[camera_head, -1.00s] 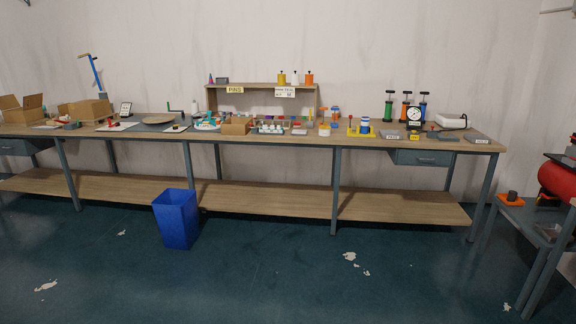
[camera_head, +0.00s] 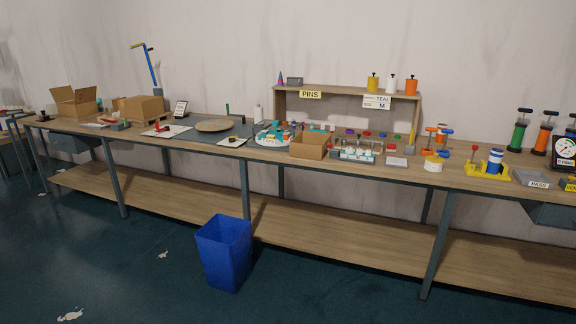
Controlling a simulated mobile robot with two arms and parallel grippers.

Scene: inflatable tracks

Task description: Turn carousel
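A round white and teal tray with small coloured parts on it (camera_head: 260,141), which looks like the carousel, sits on the workbench (camera_head: 190,150) left of the small open cardboard box (camera_head: 309,145). A flat round wooden disc (camera_head: 214,125) lies on a dark mat to its left. The parts on the tray are too small to make out. Neither of my grippers is in view.
A blue bin (camera_head: 224,252) stands on the floor before the bench. A shelf (camera_head: 345,92) with PINS and TEAL M signs holds several pots. Cardboard boxes (camera_head: 75,102) stand at the left end, pumps (camera_head: 543,132) at the right.

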